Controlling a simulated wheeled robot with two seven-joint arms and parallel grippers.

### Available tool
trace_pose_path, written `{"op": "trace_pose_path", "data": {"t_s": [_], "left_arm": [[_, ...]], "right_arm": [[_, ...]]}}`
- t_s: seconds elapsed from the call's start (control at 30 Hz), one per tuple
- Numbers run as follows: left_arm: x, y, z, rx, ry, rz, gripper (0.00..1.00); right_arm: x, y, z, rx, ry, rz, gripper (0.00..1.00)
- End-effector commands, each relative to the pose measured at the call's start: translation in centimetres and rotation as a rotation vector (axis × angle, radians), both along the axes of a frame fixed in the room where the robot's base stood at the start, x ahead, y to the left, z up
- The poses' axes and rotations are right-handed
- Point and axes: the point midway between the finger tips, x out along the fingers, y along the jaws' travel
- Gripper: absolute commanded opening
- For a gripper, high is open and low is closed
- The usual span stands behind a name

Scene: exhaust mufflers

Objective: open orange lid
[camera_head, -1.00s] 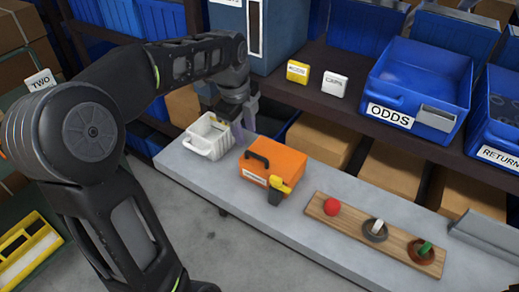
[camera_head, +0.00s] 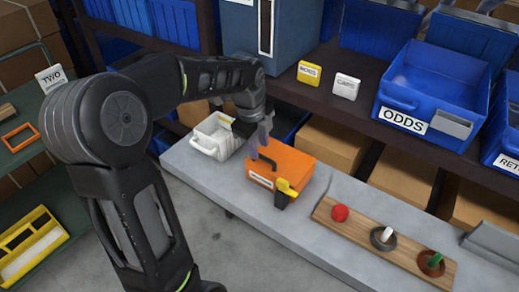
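The orange box (camera_head: 289,165) with its orange lid stands on the grey bench, the lid down. A black handle (camera_head: 268,162) arches over its left part, and a white label is on its front. A yellow and black latch-like part (camera_head: 286,190) is at its front right. My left gripper (camera_head: 259,144) points down at the back left of the box, close to the handle. Its fingers look apart with nothing between them; whether one touches the box is unclear. My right gripper is not in view.
A white basket (camera_head: 216,138) stands left of the box. A wooden board (camera_head: 358,231) with a red knob (camera_head: 340,212) and two round fittings lies to the right. Behind is a shelf with the blue ODDS bin (camera_head: 430,85) and small yellow and white signs.

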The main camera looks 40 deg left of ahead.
Motion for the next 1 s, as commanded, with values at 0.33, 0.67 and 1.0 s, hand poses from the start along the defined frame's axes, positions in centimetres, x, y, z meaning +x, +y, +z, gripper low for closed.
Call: {"op": "trace_pose_path", "data": {"t_s": [0.33, 0.67, 1.0], "left_arm": [[0.5, 0.0, -2.7, 0.0, 0.001, 0.001, 0.34], [0.5, 0.0, -2.6, 0.0, 0.0, 0.001, 0.22], [0.5, 0.0, -2.6, 0.0, 0.0, 0.001, 0.0]], "right_arm": [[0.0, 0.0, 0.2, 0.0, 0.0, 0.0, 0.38], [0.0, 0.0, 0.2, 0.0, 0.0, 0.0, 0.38], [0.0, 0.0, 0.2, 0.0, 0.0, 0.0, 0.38]]}}
